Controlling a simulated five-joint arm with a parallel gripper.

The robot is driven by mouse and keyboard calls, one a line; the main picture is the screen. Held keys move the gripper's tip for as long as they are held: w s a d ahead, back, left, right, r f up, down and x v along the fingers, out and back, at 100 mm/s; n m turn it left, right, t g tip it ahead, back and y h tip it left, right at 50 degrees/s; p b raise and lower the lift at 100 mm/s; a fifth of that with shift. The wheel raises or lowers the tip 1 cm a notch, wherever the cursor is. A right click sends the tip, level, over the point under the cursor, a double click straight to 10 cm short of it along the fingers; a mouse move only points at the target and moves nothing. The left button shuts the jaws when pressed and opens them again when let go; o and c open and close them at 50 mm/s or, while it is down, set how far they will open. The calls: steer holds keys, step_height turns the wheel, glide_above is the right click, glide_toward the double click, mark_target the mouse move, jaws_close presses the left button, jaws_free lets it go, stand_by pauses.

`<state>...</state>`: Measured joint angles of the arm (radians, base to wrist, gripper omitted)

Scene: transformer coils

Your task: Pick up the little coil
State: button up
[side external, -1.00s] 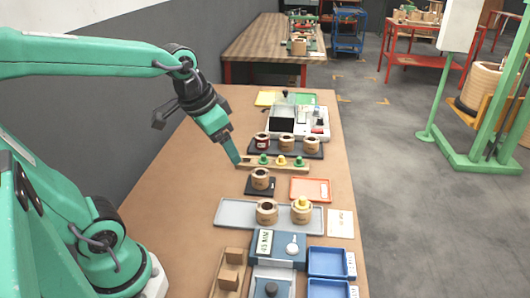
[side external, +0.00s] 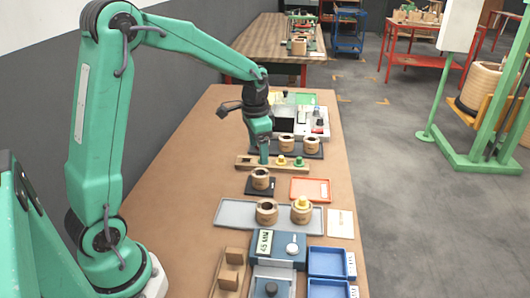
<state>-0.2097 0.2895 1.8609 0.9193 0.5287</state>
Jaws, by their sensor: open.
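Several small tan coils stand on the bench, and their sizes look much alike, so I cannot tell for sure which is the little one. One coil (side external: 260,182) stands alone on a small dark pad. Two more, an open-topped coil (side external: 266,216) and a coil with a yellow top (side external: 301,215), stand on a grey tray (side external: 232,212). Two coils (side external: 286,144) show on a dark tray at the back. My gripper (side external: 264,157) is open and points down at the wooden peg strip (side external: 243,163), behind the lone coil in the picture. It hides the strip's left peg.
A blue meter box (side external: 277,249), blue bins (side external: 328,262) and a wooden holder (side external: 229,275) stand at the front. A red-orange tray (side external: 310,188) lies right of the lone coil. The bench's left side is clear.

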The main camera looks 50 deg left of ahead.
glide_above(261, 174)
steer(key=shift+m+g, duration=0.4)
step_height(261, 174, down, 5)
steer(key=shift+a+r, duration=0.1)
steer(key=shift+a, duration=0.05)
steer(key=shift+f, duration=3.9)
steer(key=c, duration=1.2)
steer(key=shift+r, duration=0.2)
